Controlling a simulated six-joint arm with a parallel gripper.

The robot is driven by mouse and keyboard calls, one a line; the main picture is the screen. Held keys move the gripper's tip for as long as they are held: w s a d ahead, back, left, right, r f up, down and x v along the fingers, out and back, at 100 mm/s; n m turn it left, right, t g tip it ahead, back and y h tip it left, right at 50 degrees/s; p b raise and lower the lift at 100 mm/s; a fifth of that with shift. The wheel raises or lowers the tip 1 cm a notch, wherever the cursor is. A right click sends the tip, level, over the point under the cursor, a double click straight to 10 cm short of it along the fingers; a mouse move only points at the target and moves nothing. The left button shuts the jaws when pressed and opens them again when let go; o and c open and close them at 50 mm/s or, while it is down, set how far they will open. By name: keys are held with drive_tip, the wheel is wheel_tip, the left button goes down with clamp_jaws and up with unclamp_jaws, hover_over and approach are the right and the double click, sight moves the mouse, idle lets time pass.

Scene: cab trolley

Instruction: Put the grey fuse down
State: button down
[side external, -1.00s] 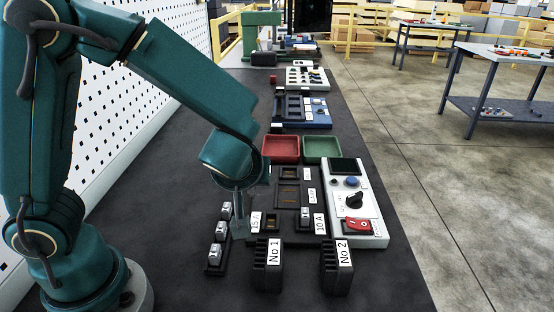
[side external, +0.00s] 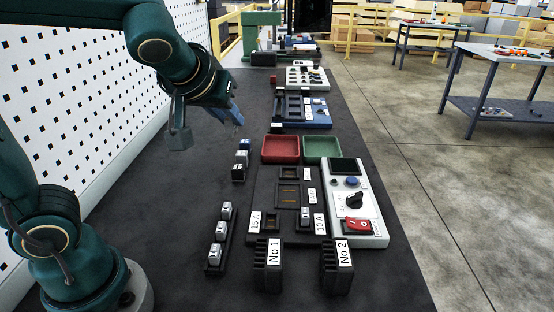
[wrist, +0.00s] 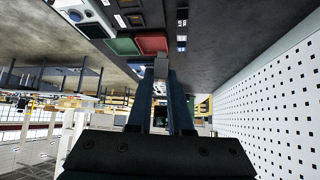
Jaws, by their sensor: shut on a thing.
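My gripper (side external: 236,119) is high over the far left part of the dark bench, tilted well away from vertical. In the wrist view my gripper (wrist: 162,75) is shut on a small grey block, the grey fuse (wrist: 162,64), at its tips. The fuse is too small to make out in the side view. The fuse is clear of the bench and touches nothing else that I can see. A red tray (side external: 281,149) and a green tray (side external: 322,148) stand side by side, to the right of and nearer than my gripper.
A rack of pale fuses (side external: 221,232) and a short row of blue and black fuses (side external: 240,160) stand on the left. A fuse board (side external: 263,190) and a white control box (side external: 347,207) are at right. Holders No 1 (side external: 267,272) and No 2 (side external: 338,270) stand in front.

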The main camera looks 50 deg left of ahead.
drive_tip(key=w+d+r+m+t+h, duration=0.1)
drive_tip(key=w+d+r+m+h, duration=0.2)
drive_tip(key=d+r+m+h, duration=0.15)
drive_tip(key=w+a+f+m, duration=0.1)
drive_tip(key=w+a+m, duration=0.1)
drive_tip(key=w+a, duration=0.5)
drive_tip(key=w+a+f+n+y, duration=0.35)
drive_tip(key=a+f, duration=0.85)
drive_tip(key=a, duration=0.5)
drive_tip(key=shift+n, duration=0.4)
drive_tip(key=w+d+f, duration=0.4)
drive_tip(key=w+d, duration=0.1)
drive_tip(key=w+d+f, duration=0.2)
drive_tip(key=w+d, duration=0.1)
drive_tip(key=shift+w+d+f, duration=0.15)
drive_tip(key=shift+w+f, duration=0.1)
drive_tip(key=shift+f, duration=2.05)
